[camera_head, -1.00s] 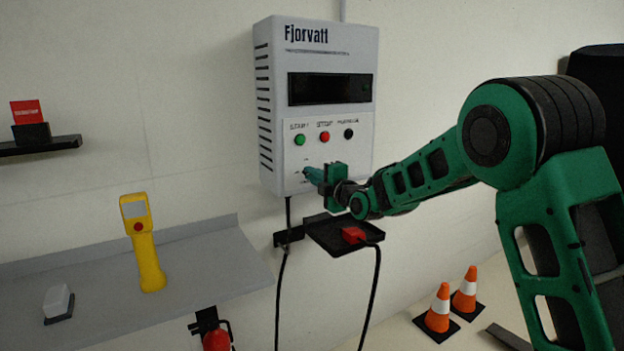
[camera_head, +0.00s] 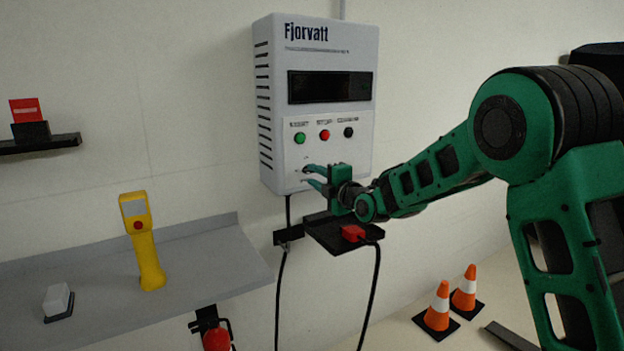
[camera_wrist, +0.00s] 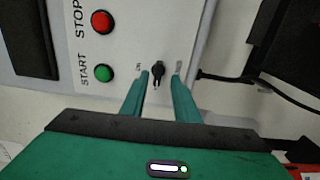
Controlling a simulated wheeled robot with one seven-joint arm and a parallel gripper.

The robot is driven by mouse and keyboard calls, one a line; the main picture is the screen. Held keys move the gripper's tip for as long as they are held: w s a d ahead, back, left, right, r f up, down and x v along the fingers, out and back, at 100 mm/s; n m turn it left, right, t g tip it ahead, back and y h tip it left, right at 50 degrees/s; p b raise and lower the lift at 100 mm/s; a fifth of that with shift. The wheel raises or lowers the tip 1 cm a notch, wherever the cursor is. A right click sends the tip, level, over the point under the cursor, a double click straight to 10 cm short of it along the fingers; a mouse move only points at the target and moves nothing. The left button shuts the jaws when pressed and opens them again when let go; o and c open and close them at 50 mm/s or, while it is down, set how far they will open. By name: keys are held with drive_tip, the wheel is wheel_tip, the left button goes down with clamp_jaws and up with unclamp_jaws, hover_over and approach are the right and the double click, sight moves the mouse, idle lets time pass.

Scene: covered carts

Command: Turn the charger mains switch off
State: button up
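The charger (camera_head: 316,60) is a pale grey wall box marked Fjorvatt, with a dark display, a green button, a red button and a black knob.
A black tray (camera_head: 325,238) with a red plug (camera_head: 353,233) and cable sits just below my gripper. A grey shelf (camera_head: 200,290) holds a yellow handheld device (camera_head: 147,255) and a white block. Two orange cones (camera_head: 438,308) stand at lower right.

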drive_tip(key=v, duration=0.8)
drive_tip(key=shift+s+d, duration=0.25)
drive_tip(key=shift+s, duration=0.05)
drive_tip(key=s+d+f+m+g+h, duration=0.25)
drive_tip(key=s+d+m, duration=0.3)
drive_tip(key=d, duration=0.45)
drive_tip(key=s+d+f+m+g+h, duration=0.2)
drive_tip(key=s+d+f+m+h, duration=0.3)
drive_tip(key=d, duration=0.6)
drive_tip(key=s+d+f+m+g+h, duration=0.2)
drive_tip(key=s+d+m, duration=0.4)
drive_tip(key=d, duration=0.4)
drive_tip(key=s+d+f+m+g, duration=0.1)
drive_tip(key=s+m, duration=0.4)
drive_tip(key=s, duration=0.6)
drive_tip(key=s+d+f+m+g, duration=0.2)
drive_tip(key=s+d+m+g, duration=0.2)
drive_tip(key=s, duration=0.7)
drive_tip(key=s+d+f+m+g, duration=0.1)
drive_tip(key=s+d+m+g, duration=0.2)
drive_tip(key=s+m, duration=0.3)
drive_tip(key=s+d, duration=0.1)
drive_tip(key=s, duration=0.4)
drive_tip(key=shift+s+d+f, duration=0.2)
drive_tip(key=shift+s+f, duration=0.05)
drive_tip(key=shift+f, duration=0.1)
drive_tip(key=shift+g, duration=0.25)
